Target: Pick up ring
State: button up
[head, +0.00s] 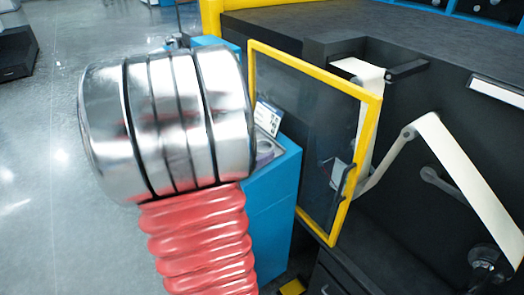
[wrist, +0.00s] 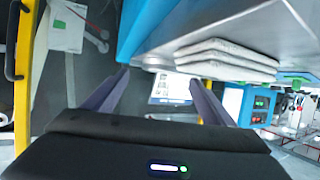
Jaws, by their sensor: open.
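I cannot make out a ring for certain in either view. In the head view, a small grey item (head: 266,150) lies on top of a blue cabinet (head: 272,205), partly hidden behind my arm; it is too small to tell its shape. My gripper (wrist: 159,78) shows in the wrist view with its two dark fingers spread apart. It is open, and nothing is held between the fingers. A white and blue printed sheet (wrist: 171,88) shows beyond the fingertips. My gripper is not visible in the head view.
A yellow-framed clear door (head: 368,150) stands open beside the dark machine (head: 420,215), where a cream web (head: 470,175) runs over rollers. In the wrist view, folded white cloths (wrist: 225,60) lie at upper right. Open grey floor (head: 40,160) is at left.

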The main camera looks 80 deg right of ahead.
aim_at(267, 144)
jog(key=shift+x, duration=2.55)
jog(key=shift+w+f, duration=0.1)
jog(key=shift+w, duration=0.05)
jog(key=shift+c, duration=0.7)
jog(key=c, duration=1.1)
notch_tip(267, 144, up, 10)
jog(key=shift+r, duration=0.1)
jog(key=shift+c, duration=0.2)
